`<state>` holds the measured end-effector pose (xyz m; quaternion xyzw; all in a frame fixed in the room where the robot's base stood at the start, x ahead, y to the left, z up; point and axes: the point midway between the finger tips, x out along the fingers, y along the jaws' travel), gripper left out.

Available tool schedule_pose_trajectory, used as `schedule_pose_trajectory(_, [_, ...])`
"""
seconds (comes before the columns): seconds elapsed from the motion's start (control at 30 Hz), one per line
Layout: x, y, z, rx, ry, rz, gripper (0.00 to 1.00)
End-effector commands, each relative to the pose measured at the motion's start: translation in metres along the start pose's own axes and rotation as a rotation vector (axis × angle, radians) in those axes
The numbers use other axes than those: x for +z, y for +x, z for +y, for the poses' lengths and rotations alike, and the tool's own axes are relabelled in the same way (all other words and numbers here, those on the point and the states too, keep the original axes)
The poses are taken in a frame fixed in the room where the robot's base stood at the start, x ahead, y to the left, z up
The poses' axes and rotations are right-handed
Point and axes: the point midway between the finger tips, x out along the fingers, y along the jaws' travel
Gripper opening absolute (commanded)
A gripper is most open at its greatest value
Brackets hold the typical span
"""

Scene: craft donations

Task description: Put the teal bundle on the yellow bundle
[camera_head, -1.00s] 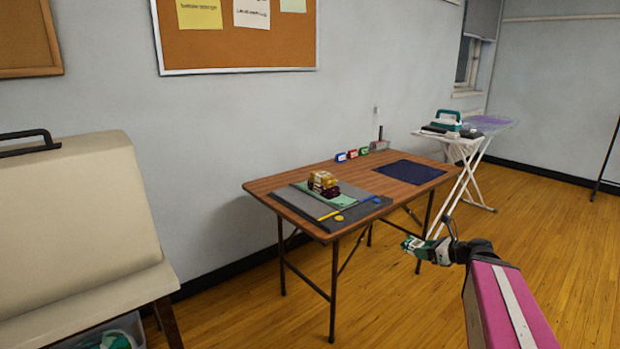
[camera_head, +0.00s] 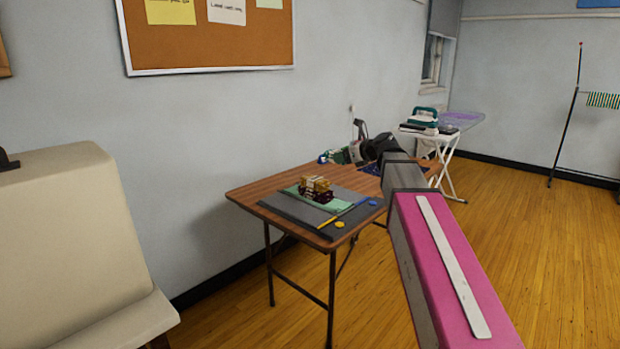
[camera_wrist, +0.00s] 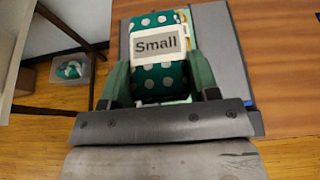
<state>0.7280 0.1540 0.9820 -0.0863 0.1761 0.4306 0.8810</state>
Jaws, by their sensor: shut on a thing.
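The teal bundle (camera_wrist: 160,72) has white dots and a white label reading "Small". My gripper (camera_wrist: 160,85) is shut on it, with a green finger on each side in the wrist view. In the head view my gripper (camera_head: 350,155) is above the back of the table, right of the yellow bundle. The yellow bundle (camera_head: 317,184) rests on a dark red bundle (camera_head: 316,196) on the green mat. In the wrist view the teal bundle hides most of what lies behind it.
A beige chair (camera_head: 75,235) stands at left.

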Motion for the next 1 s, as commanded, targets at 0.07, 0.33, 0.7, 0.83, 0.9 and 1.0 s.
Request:
schedule_pose_trajectory(0.07, [0.007,0.004,0.000,-0.001,0.001,-0.003,0.32])
schedule_pose_trajectory(0.33, [0.002,0.053,-0.008,0.001,0.002,-0.001,0.32])
schedule_pose_trajectory(0.7, [-0.010,0.125,-0.020,-0.001,0.001,-0.002,0.32])
schedule_pose_trajectory(0.83, [-0.012,0.134,-0.020,-0.001,0.001,-0.002,0.32])
schedule_pose_trajectory(0.9, [-0.014,0.135,-0.020,-0.001,0.001,-0.002,0.32])
schedule_pose_trajectory(1.0, [-0.021,0.138,-0.020,-0.001,0.002,-0.002,0.32])
